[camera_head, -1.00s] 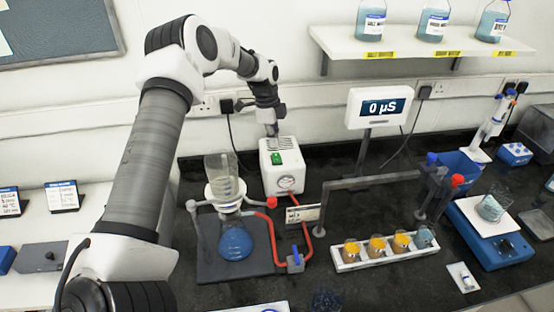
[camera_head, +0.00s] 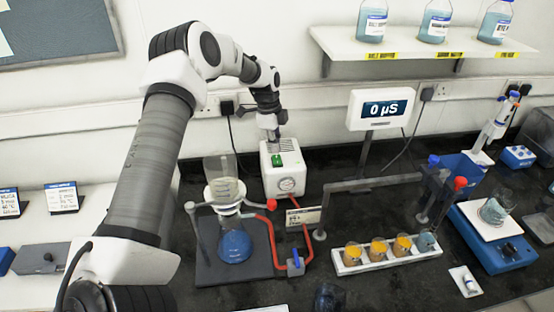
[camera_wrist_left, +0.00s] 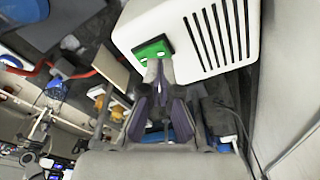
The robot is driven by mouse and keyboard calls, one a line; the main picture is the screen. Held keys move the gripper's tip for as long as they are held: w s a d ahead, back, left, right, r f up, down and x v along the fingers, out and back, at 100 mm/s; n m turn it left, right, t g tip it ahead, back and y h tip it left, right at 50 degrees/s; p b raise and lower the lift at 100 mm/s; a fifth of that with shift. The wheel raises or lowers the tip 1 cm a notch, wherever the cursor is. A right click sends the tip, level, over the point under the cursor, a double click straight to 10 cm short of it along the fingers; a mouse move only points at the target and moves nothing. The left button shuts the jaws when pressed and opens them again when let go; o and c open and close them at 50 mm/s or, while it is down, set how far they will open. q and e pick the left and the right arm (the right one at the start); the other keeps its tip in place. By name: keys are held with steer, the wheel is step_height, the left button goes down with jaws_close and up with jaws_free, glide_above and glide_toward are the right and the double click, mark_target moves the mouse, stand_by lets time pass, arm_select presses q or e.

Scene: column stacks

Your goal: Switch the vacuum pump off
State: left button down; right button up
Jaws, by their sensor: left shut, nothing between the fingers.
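The vacuum pump (camera_head: 283,178) is a white box with a round gauge on its front, standing at the back of the black bench. My left gripper (camera_head: 273,148) is shut and empty, pointing down at the switch. In the left wrist view its fingertips (camera_wrist_left: 158,68) overlap the switch's edge; whether they touch it I cannot tell. A dark shape (camera_head: 327,297) at the bottom edge may be part of my right gripper; its fingers do not show clearly.
A filter flask (camera_head: 234,241) with a funnel stands left of the pump, joined to red tubing (camera_head: 270,262). A grey frame (camera_head: 370,184), a rack of vials (camera_head: 387,258) and a meter display (camera_head: 381,109) are to the right. A blue stirrer (camera_head: 500,247) stands further right.

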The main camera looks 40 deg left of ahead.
mark_target(276, 156)
arm_select(q)
steer(key=shift+w+f, duration=0.1)
steer(key=shift+w, duration=0.05)
steer(key=shift+f, duration=0.1)
stand_by(0.4)
steer(key=shift+f+b, duration=0.65)
steer(key=shift+f, duration=0.3)
stand_by(0.3)
step_height(276, 156, up, 7)
steer(key=p, duration=0.5)
steer(key=shift+r, duration=0.1)
stand_by(0.4)
